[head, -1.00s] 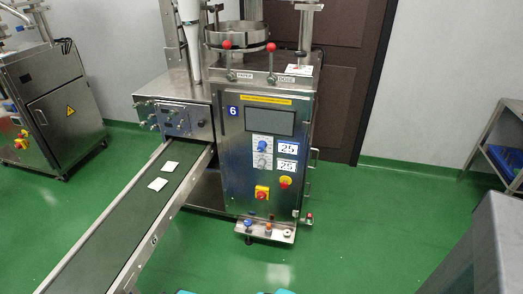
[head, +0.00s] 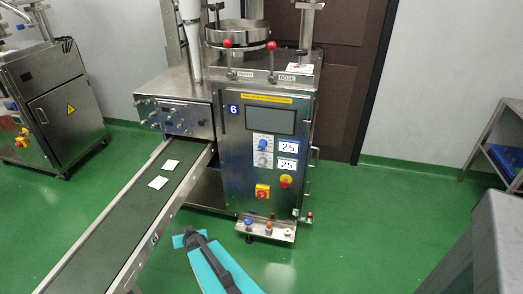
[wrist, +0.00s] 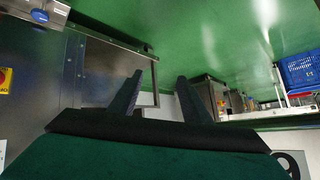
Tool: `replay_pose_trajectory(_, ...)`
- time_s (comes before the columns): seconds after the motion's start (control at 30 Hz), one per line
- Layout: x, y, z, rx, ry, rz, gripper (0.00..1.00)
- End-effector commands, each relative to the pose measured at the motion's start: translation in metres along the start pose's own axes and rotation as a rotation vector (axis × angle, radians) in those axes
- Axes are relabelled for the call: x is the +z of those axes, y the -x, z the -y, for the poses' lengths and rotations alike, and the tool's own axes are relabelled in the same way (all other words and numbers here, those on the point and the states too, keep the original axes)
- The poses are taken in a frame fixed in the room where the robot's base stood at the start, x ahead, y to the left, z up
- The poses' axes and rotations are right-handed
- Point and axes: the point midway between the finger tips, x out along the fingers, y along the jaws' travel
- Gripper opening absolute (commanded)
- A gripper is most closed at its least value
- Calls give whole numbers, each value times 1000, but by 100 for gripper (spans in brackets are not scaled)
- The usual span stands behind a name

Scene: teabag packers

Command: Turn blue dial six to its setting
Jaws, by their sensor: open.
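Machine six is a steel cabinet (head: 232,165) with a blue "6" label, in the middle of the head view. Its blue dial (head: 262,143) is on the front panel below the dark screen, beside a label reading 25. My gripper (head: 183,236) is low in front of the machine, below and left of the dial, apart from the panel. In the wrist view its two dark fingers (wrist: 160,95) are spread with nothing between them. The blue dial does not show in the wrist view.
A grey dial (head: 262,161) with another 25 label sits just below. Lower are a red-on-yellow switch (head: 262,191) and a red button (head: 285,181). A small ledge with knobs (head: 275,231) juts out at the base. The conveyor (head: 110,225) runs left.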

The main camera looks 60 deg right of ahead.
Motion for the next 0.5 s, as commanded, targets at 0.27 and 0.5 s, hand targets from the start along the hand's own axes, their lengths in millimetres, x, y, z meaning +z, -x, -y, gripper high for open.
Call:
replay_pose_trajectory(0.27, -131, 35, -111, 207, -141, -392, 44)
replay_pose_trajectory(0.5, -205, 104, -218, 447, -243, -682, 44)
